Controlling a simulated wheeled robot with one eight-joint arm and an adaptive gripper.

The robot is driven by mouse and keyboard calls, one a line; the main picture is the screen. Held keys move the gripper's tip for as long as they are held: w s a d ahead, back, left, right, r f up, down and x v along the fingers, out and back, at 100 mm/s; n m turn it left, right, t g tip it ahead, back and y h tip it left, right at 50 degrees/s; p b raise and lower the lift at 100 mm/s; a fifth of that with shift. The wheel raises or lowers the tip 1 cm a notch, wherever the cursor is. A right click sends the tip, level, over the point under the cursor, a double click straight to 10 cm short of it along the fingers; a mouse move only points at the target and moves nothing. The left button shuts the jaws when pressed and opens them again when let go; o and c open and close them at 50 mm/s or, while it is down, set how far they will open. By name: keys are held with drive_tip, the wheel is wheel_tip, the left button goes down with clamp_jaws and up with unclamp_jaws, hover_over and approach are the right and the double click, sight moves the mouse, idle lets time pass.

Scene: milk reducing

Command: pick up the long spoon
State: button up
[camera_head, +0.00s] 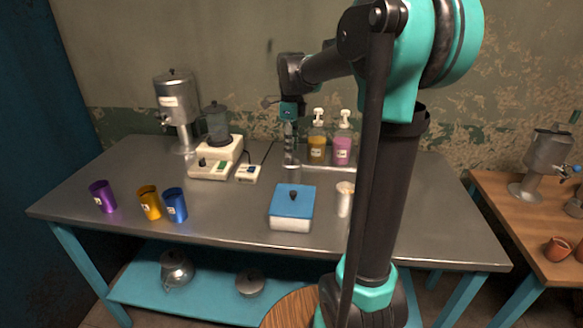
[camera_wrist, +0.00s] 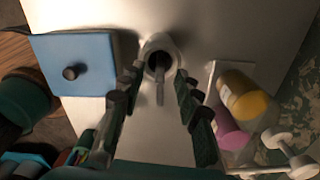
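A thin grey handle (camera_wrist: 160,92), which looks like the long spoon, stands up from a round metal container (camera_wrist: 151,44) in the wrist view. In the head view this container (camera_head: 291,157) is a tall silver cylinder on the metal table, below my gripper. My gripper (camera_wrist: 158,78) points down with its two fingers apart. The handle lies in the gap between the fingers in the wrist view, and I see no finger touching it. How deep the handle sits between them is unclear. The spoon's bowl is hidden in the container.
A blue-lidded box (camera_head: 292,201) stands in front of the container. Soap bottles (camera_head: 317,147) stand on a tray to its right. A blender (camera_head: 217,128) and a metal dispenser (camera_head: 176,104) stand left. Coloured cups (camera_head: 150,203) are at the left front. A pale cup (camera_head: 345,199) stands right of the box.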

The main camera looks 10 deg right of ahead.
drive_tip(key=shift+f, duration=1.15)
clamp_jaws()
drive_tip(key=shift+r, duration=0.15)
